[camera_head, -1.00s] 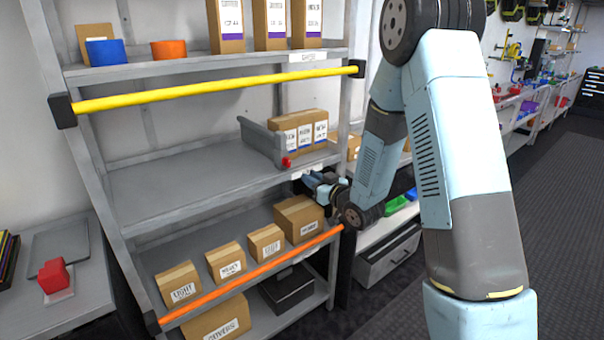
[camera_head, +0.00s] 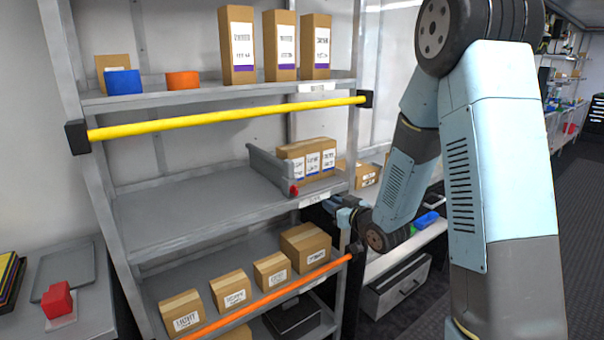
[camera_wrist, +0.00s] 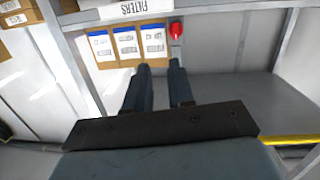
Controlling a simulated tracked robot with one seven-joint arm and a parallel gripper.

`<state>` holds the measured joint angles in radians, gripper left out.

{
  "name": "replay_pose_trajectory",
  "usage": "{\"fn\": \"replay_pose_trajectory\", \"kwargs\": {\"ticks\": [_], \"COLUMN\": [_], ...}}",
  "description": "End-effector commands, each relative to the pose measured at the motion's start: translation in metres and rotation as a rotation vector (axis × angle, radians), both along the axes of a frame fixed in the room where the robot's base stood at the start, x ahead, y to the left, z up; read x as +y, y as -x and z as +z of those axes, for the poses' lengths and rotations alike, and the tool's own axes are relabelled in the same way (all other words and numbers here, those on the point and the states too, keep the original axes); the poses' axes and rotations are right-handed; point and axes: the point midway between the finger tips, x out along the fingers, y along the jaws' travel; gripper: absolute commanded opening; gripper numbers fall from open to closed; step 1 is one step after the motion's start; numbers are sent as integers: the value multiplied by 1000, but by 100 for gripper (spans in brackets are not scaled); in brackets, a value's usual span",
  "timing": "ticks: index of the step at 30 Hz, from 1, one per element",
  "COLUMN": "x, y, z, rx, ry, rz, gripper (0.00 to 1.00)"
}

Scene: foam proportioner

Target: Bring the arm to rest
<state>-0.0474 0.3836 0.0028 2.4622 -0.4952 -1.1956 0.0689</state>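My arm (camera_head: 460,180) reaches down along the right side of the shelf rack in the head view, bent at the elbow. My gripper (camera_wrist: 159,68) shows two dark fingers in the wrist view with a clear gap between them and nothing in it.
The rack has a yellow bar (camera_head: 225,120) and an orange bar (camera_head: 262,300) across its front. A grey divider (camera_head: 270,170) stands beside the middle-shelf boxes (camera_head: 312,158). Open floor (camera_head: 577,210) lies at the right.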

Motion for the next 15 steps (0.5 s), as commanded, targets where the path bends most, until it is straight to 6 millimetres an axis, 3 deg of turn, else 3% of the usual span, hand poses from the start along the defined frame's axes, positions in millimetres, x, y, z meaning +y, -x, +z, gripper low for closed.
{"fn": "replay_pose_trajectory", "kwargs": {"ticks": [1, 8, 15], "x": [-6, -37, -70], "y": [0, 11, 40], "z": [12, 47, 82], "rx": [13, 122, 252], "ry": [27, 134, 205], "rz": [-27, -150, -275], "gripper": [23, 23, 23]}}
